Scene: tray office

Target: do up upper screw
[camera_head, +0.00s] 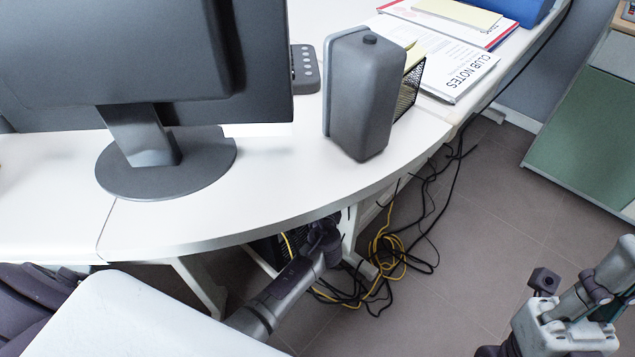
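No clear screw shows in the head view. A grey box-shaped device (364,95) stands upright on the white desk, with a small dark round knob (370,39) at its top; I cannot tell whether this is the screw. A grey arm with a dark end (322,243), which looks like my left one, reaches from the lower left to just below the desk's front edge. Its fingers blend into the dark background, and I cannot tell whether they are open. At the lower right is my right arm's grey-and-white end (565,325), cut by the frame; its fingers are not clear.
A monitor on a round foot (165,165) fills the desk's left. Behind the grey device are a black mesh holder (408,90) and papers (455,62). Yellow and black cables (385,262) lie below the desk. A green cabinet (590,140) stands right. The desk front (270,190) is clear.

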